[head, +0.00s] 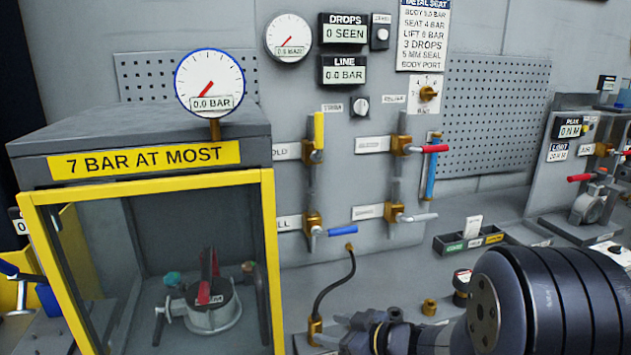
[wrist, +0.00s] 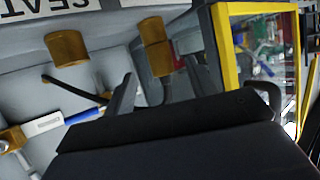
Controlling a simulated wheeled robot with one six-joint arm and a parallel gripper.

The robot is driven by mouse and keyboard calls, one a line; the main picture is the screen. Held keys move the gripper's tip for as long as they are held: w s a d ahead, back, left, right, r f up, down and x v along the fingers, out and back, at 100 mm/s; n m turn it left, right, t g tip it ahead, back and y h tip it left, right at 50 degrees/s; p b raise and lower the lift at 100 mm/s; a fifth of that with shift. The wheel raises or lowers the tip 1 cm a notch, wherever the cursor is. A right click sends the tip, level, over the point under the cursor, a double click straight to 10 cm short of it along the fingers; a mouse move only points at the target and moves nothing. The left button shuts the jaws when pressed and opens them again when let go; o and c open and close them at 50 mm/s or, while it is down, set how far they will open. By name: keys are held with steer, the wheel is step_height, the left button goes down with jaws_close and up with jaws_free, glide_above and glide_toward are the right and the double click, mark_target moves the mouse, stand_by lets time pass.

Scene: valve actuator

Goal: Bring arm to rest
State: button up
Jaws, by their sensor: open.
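My arm (head: 545,300) reaches in from the lower right of the head view, its large dark rounded link low over the bench. The arm's end points left, toward the black hose (head: 325,285) and its brass fittings; the fingers are hard to make out there. In the wrist view my gripper (wrist: 160,88) shows as a dark body with two fingers spread apart. I see nothing held between them. Brass fittings (wrist: 154,45) and the yellow frame of the test cabinet (wrist: 224,50) lie beyond the fingers. How far they are from the fingers I cannot tell.
The yellow-framed cabinet (head: 268,250) stands at left with a valve (head: 205,305) inside. Lever valves (head: 400,145) line the back panel, and the gauges and LINE display (head: 343,70) read 0.0 bar. A small compartment tray (head: 470,238) sits behind my arm. Another valve station (head: 590,205) is at right.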

mark_target(318, 315)
steer(key=x, duration=0.7)
step_height(318, 315, up, 4)
steer(key=shift+w+a+r+p, duration=0.1)
steer(key=shift+w+a+p, duration=0.05)
steer(key=shift+p, duration=0.9)
steer(key=shift+f+b, duration=0.65)
steer(key=shift+b, duration=0.3)
steer(key=shift+r, duration=0.45)
steer(key=shift+r, duration=0.1)
